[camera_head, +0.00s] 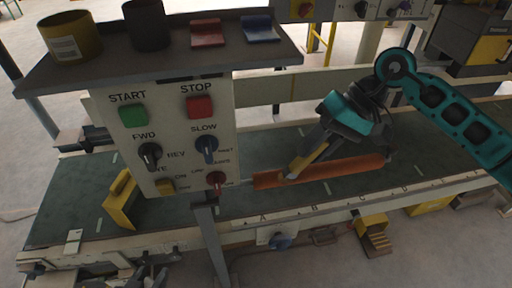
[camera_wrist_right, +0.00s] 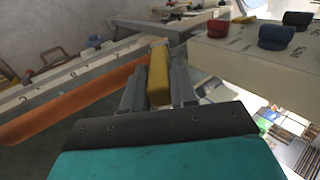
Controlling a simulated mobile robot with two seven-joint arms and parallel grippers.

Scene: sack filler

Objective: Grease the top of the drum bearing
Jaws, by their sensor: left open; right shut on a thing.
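My right gripper (camera_head: 308,162) is low over the green conveyor belt, right of the control panel. It is shut on a yellow block-like thing (camera_wrist_right: 159,75), which also shows in the head view (camera_head: 316,154), tilted down to the left. Its lower end is close to a long orange bar (camera_head: 345,171); I cannot tell if they touch. The orange bar also shows in the wrist view (camera_wrist_right: 70,104). My left gripper (camera_head: 150,277) shows only in part at the bottom edge, open, near the conveyor's left front end. I cannot make out the drum bearing for certain.
The control panel (camera_head: 170,128) with buttons and knobs stands close left of my right gripper. Its top shelf (camera_head: 180,66) holds a yellow can (camera_head: 70,38), a dark cup (camera_head: 147,24) and red and blue pieces. A yellow bracket (camera_head: 119,202) stands on the belt (camera_head: 75,190).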

